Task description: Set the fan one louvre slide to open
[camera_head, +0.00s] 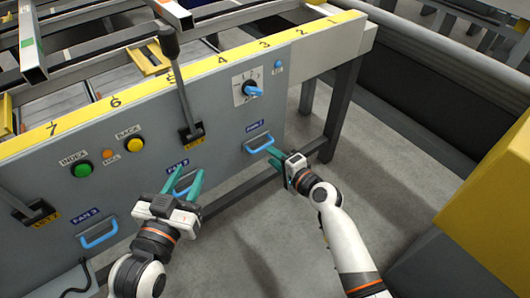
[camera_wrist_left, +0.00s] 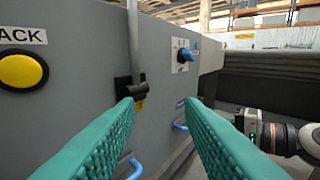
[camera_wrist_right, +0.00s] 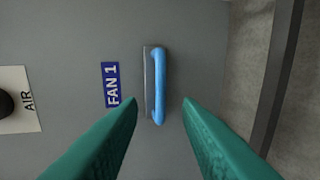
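The fan one louvre slide is a blue handle (camera_head: 259,145) under a blue label on the grey panel in the head view. In the right wrist view the blue handle (camera_wrist_right: 159,86) sits beside the "FAN 1" label (camera_wrist_right: 111,84), ahead of and between the fingers. My right gripper (camera_wrist_right: 160,102) is open and empty, just short of the handle; in the head view it is the right-hand gripper (camera_head: 276,157). My left gripper (camera_head: 184,183) is open in front of the fan 2 handle (camera_head: 183,186); its fingers (camera_wrist_left: 160,100) are apart and empty in the left wrist view.
The fan 3 handle (camera_head: 99,233) is at the lower left. A green button (camera_head: 82,170), a yellow button (camera_head: 134,145), a lever (camera_head: 180,80) and a blue rotary knob (camera_head: 253,90) are on the panel. A table leg (camera_head: 342,105) stands right of the panel. The floor in front is clear.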

